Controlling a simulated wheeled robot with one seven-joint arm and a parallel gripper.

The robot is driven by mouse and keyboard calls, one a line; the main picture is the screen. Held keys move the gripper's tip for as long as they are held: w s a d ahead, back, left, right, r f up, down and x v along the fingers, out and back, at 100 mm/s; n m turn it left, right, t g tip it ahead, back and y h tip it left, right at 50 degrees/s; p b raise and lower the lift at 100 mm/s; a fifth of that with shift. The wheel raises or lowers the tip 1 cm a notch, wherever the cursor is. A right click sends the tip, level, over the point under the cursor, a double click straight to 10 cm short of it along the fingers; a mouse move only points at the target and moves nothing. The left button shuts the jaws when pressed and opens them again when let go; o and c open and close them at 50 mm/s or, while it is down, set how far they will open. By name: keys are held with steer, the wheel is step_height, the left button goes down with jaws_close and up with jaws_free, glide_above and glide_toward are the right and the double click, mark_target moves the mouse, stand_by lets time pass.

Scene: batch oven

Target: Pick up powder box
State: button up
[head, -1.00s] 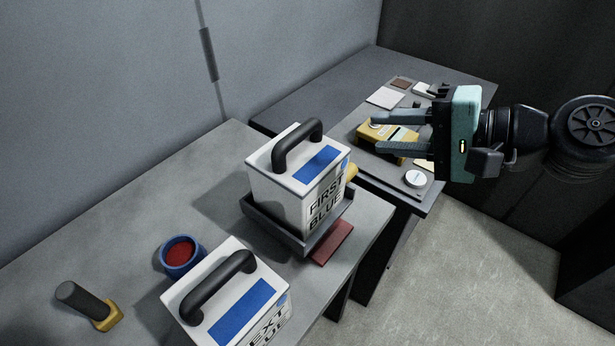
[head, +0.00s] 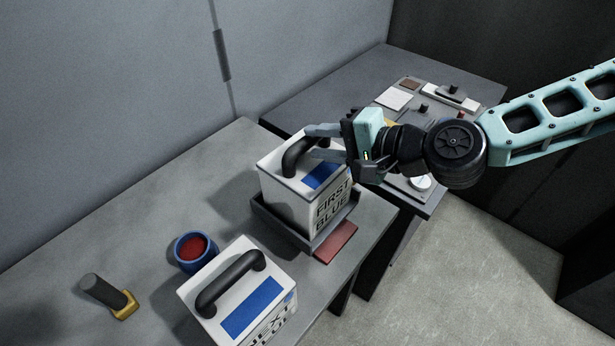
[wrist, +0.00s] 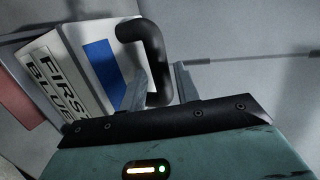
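A white box marked FIRST BLUE (head: 290,205), with a blue patch and a black arched handle (head: 296,152), sits in a dark shallow tray (head: 267,222) on the grey table. A similar white box marked with NEXT BLUE lettering (head: 213,288) stands nearer, also with a black handle. My gripper (head: 314,142) is at the first box's handle, its fingers open and apart. In the wrist view the handle (wrist: 155,45) lies between my two fingers (wrist: 160,82), with gaps seeming to remain. The box's blue patch (wrist: 101,62) shows beside them.
A red pad (head: 337,243) lies in front of the tray. A darker bench with controls (head: 395,98) is behind my gripper.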

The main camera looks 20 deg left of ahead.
mark_target(313, 143)
steer(key=shift+p+x, duration=0.45)
steer(key=shift+x, duration=1.05)
steer(key=shift+c, duration=0.2)
jaws_close()
steer(key=shift+s+f, duration=0.1)
steer(key=shift+a+r, duration=0.1)
steer(key=shift+r, duration=0.1)
